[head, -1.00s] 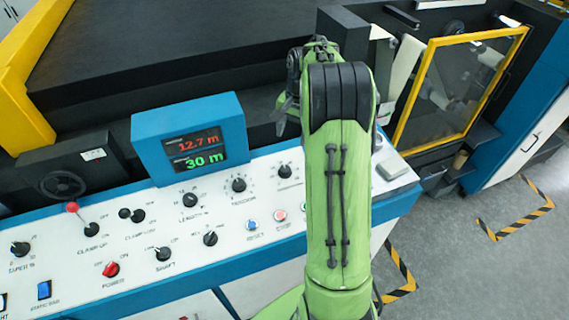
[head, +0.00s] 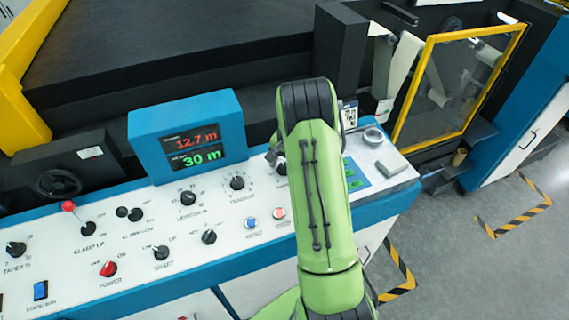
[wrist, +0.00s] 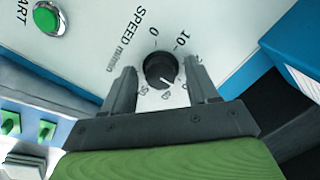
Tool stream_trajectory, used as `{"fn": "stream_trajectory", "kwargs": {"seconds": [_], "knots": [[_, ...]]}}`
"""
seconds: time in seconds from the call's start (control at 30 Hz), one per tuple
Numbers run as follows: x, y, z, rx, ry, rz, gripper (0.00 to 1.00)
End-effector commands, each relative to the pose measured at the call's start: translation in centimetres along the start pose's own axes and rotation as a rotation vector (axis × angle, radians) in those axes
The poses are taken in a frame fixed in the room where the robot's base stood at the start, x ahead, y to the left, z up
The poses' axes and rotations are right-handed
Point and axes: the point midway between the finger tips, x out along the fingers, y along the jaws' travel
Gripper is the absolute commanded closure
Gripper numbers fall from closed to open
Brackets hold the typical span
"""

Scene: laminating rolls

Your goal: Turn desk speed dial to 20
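The desk speed dial (wrist: 160,70) is a round black knob on the white panel, labelled SPEED m/min. In the wrist view it sits between the fingertips of my gripper (wrist: 162,74), which is open, with a gap on each side. I cannot tell whether the fingers reach down beside it. The dial's white pointer line is toward the lower right of the picture, away from the 0 and 10 marks; the numbers near it are too small to read surely. In the head view the dial (head: 281,168) is partly hidden by my gripper (head: 272,156) and arm.
A green START button (wrist: 48,17) is near the dial in the wrist view. Other knobs and buttons cover the control desk (head: 120,255). A display (head: 190,140) reads 12.7 m and 30 m. A grey box (head: 393,164) and a round cup-like item (head: 373,137) are at the desk's right end.

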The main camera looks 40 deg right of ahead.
Motion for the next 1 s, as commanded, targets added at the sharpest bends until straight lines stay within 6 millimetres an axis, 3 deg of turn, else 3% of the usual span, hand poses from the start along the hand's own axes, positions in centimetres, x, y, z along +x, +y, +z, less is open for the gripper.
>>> {"fn": "stream_trajectory", "kwargs": {"seconds": [0.03,0.33,0.67,1.0], "knots": [[-0.01,0.0,0.0,0.0,0.0,0.0,0.5],[-0.04,-0.01,-0.01,0.0,0.0,0.0,0.95],[0.0,-0.05,-0.01,-0.055,0.001,0.006,0.95],[0.04,-0.06,-0.04,-0.293,0.002,0.036,0.95]]}}
